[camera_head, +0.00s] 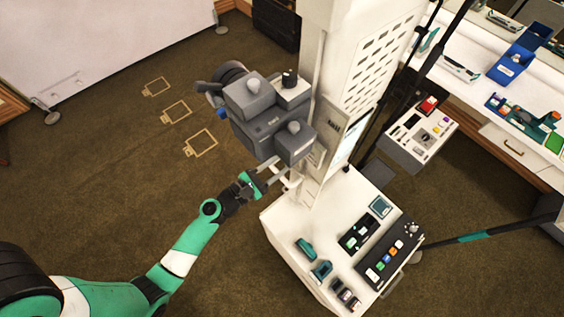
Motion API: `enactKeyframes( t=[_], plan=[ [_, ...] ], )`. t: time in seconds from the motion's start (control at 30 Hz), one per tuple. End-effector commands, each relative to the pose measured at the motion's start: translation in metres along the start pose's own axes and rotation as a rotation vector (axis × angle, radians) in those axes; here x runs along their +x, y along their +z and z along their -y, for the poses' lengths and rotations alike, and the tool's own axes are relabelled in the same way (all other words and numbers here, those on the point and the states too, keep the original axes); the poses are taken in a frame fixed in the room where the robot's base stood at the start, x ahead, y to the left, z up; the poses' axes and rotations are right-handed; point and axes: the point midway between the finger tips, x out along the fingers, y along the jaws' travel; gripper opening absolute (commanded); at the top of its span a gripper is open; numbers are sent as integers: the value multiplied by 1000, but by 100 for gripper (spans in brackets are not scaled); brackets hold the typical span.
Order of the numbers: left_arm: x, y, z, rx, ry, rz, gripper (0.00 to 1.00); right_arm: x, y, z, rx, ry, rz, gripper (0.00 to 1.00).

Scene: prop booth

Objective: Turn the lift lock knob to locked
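A tall white column unit (360,60) stands right of centre and carries a dark grey head assembly (262,128). Several knobs show on the assembly: a black knob (290,77) on a white block at the top, a grey knob (253,86) on the upper left block and another grey knob (294,127) on the lower right block. I cannot tell which one is the lift lock knob, and no lock marking is readable. My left gripper (280,174) is just below the assembly, beside the column. Its two pale fingers look apart, with nothing seen between them. My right gripper is out of view.
The column's white base (275,225) holds a dark button panel (388,258) and several small items. A white workbench (530,85) with blue bins is at the right. The carpet at left is clear, with taped outlines.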

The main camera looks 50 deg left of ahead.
Motion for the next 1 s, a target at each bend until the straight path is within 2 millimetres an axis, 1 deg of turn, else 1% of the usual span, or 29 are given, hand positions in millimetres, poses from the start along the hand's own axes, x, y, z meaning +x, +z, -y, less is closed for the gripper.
enactKeyframes(
  t=[1.0],
  plan=[
    [0, 0, 0, 956, -4, -28, 0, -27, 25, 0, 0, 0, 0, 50]
  ],
)
